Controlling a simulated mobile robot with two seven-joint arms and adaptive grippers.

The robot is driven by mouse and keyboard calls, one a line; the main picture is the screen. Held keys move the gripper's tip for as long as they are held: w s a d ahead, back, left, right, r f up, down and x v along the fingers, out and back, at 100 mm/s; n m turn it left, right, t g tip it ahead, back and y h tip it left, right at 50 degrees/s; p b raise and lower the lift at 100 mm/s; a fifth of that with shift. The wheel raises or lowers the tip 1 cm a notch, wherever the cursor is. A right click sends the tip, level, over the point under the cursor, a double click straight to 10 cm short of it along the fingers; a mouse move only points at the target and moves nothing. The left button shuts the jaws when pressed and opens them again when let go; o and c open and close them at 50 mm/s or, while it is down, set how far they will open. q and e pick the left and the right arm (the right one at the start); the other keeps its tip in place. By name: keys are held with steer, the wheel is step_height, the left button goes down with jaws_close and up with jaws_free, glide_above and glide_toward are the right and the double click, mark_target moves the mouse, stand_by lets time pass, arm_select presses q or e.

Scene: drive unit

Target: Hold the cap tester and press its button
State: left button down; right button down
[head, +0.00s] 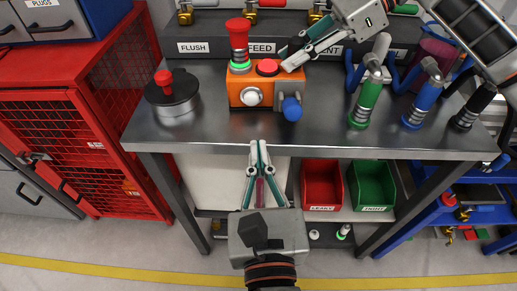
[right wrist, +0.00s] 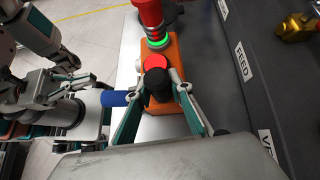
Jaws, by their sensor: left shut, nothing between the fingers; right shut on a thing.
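The cap tester (head: 238,99) is an orange box on the grey bench, with a red button (head: 267,67) on top and a white round part (head: 252,96) in front. A red cap (head: 238,36) stands upright on its left end above a lit green ring (head: 240,67). A blue knob (head: 291,108) is at its right front. My right gripper (head: 288,63) is shut on the tester's dark post (right wrist: 157,84), behind which the button shows. My left gripper (head: 260,146) is shut and empty, in front of the bench edge and below the tester, apart from it.
A black-topped round tin (head: 172,92) with a red knob stands left of the tester. Green (head: 366,99) and blue (head: 424,97) handled parts stand to the right. A labelled shelf (head: 210,48) is behind. Red (head: 321,186) and green (head: 371,186) bins sit under the bench.

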steer(key=c, duration=1.7)
jaws_free()
steer(key=shift+d, duration=0.1)
